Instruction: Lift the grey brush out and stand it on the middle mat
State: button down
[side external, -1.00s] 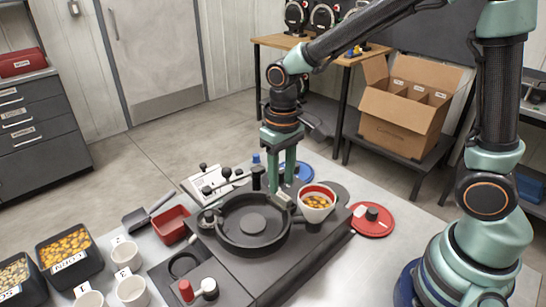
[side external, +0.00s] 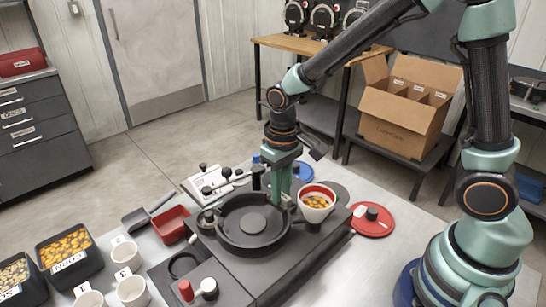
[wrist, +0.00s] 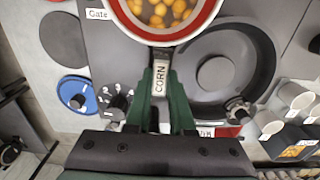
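My gripper (wrist: 161,90) points down, with its green fingers apart. The wrist view shows the CORN label (wrist: 159,79) between and beyond the fingertips. In the side view my gripper (side external: 280,200) is low beside the round black meter dish (side external: 228,236) and the seed cup. A dark shape shows between the fingers in the wrist view; I cannot tell whether it is the grey brush or whether they touch it. The middle mat, a bare dark grey disc (wrist: 62,38), also shows in the side view (side external: 340,190), partly behind the cup.
The red-rimmed seed cup (side external: 318,200) stands close to my fingers. The blue mat (wrist: 84,88) and red mat (side external: 380,229) each carry a dark object. White cups (side external: 131,290), seed bins (side external: 68,251) and a red tray (side external: 170,225) stand left. A cardboard box (side external: 400,125) is behind.

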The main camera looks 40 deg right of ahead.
jog(key=shift+r, duration=0.2)
jog(key=shift+r, duration=1.35)
jog(key=shift+r, duration=0.15)
jog(key=shift+r, duration=1.6)
jog(key=d+f, duration=0.4)
jog(key=d, duration=0.4)
jog(key=d+f, duration=0.3)
jog(key=d, duration=0.4)
jog(key=shift+s+d+f, duration=0.1)
jog(key=shift+d+f, duration=0.05)
jog(key=shift+f, duration=1)
jog(key=shift+s+d+f, duration=0.1)
jog(key=shift+f, duration=1)
jog(key=shift+s+d+f, duration=0.1)
jog(key=shift+d+f, duration=0.05)
jog(key=shift+f, duration=1)
